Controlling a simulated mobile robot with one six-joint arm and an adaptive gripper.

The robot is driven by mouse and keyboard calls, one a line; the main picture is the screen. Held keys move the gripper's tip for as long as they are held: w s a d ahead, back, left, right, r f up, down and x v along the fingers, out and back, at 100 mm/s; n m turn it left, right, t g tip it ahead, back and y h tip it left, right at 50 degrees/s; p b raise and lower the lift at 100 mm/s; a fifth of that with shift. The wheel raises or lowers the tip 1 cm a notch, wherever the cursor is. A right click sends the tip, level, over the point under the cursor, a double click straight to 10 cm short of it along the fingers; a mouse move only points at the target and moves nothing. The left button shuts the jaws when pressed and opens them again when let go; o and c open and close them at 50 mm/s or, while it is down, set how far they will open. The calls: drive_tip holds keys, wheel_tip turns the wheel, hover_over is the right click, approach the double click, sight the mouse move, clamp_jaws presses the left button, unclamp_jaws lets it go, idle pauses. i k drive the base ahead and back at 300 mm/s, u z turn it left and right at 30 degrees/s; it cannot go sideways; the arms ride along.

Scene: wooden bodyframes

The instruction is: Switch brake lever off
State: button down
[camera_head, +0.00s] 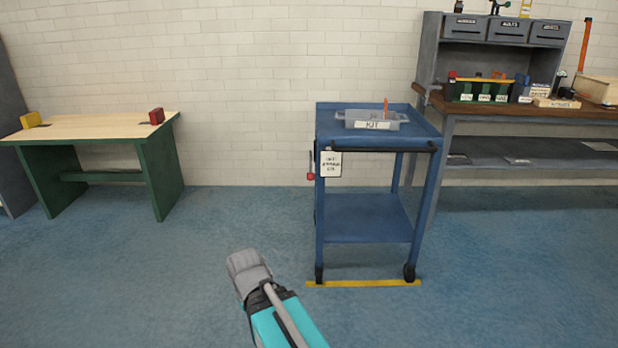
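A blue cart (368,229) stands on the floor right of centre. On its left front leg is a dark lever with a red knob (311,176), likely the brake lever; it hangs with the knob at the bottom. A white tag (331,164) with small, unreadable text hangs beside it. My arm rises from the bottom edge, teal with a grey end (247,268), in front of the cart and left of it, apart from the lever. No separate fingertips can be made out there.
A clear bin marked KIT (371,120) sits on the cart top. A yellow floor line (362,284) runs by its wheels. A wood-topped bench (90,128) stands left, a grey workbench (530,111) right. Blue floor between the left bench and cart is clear.

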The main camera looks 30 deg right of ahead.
sight(310, 176)
drive_tip(key=z, duration=0.05)
drive_tip(key=i, duration=0.9)
drive_tip(key=u, duration=0.1)
